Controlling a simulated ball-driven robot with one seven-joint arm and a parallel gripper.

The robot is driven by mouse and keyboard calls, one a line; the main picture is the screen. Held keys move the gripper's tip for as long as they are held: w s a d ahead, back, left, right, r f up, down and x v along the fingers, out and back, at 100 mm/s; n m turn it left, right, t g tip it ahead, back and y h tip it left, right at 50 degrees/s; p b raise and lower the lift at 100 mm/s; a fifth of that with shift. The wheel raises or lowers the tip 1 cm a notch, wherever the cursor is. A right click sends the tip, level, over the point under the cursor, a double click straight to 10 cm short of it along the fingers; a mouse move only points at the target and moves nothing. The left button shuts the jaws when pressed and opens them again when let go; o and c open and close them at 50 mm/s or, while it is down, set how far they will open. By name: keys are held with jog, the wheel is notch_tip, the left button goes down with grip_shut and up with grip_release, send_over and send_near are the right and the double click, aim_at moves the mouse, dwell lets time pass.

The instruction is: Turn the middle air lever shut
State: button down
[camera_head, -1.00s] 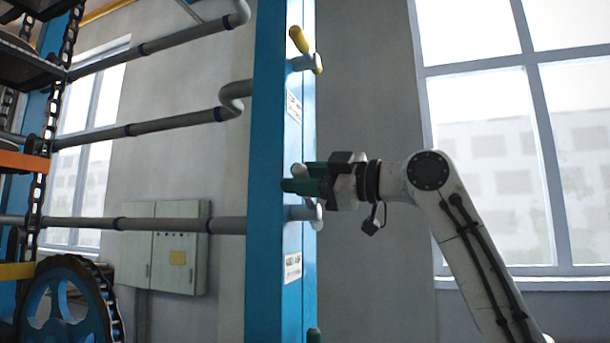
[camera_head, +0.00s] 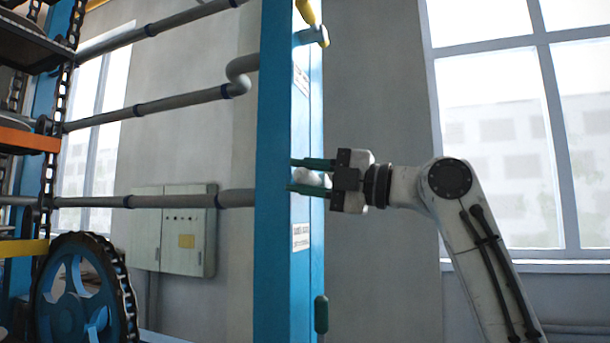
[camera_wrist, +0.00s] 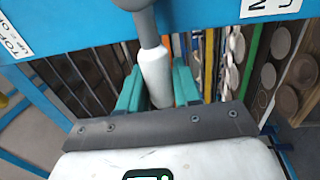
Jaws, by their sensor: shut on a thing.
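The middle air lever has a white handle (camera_head: 308,178) on the blue post. In the wrist view the white handle (camera_wrist: 153,68) hangs from a grey stem (camera_wrist: 144,18). My gripper (camera_head: 292,175) is at the post with its green fingers one above the other, shut on the white handle. In the wrist view the fingers (camera_wrist: 158,76) stand on both sides of the handle. The handle's end is partly hidden at the gripper's palm. The lever's mount is hidden behind the fingers in the head view.
The blue post (camera_head: 274,240) stands beside my gripper. A yellow lever (camera_head: 307,11) is above and a green one (camera_head: 320,314) below.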

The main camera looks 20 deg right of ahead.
jog(key=shift+f, duration=0.25)
jog(key=c, duration=0.9)
grip_release()
jog(key=shift+r, duration=0.1)
jog(key=b+v, duration=0.2)
jog(key=v, duration=0.9)
jog(key=shift+b, duration=0.3)
jog(key=shift+w, duration=0.1)
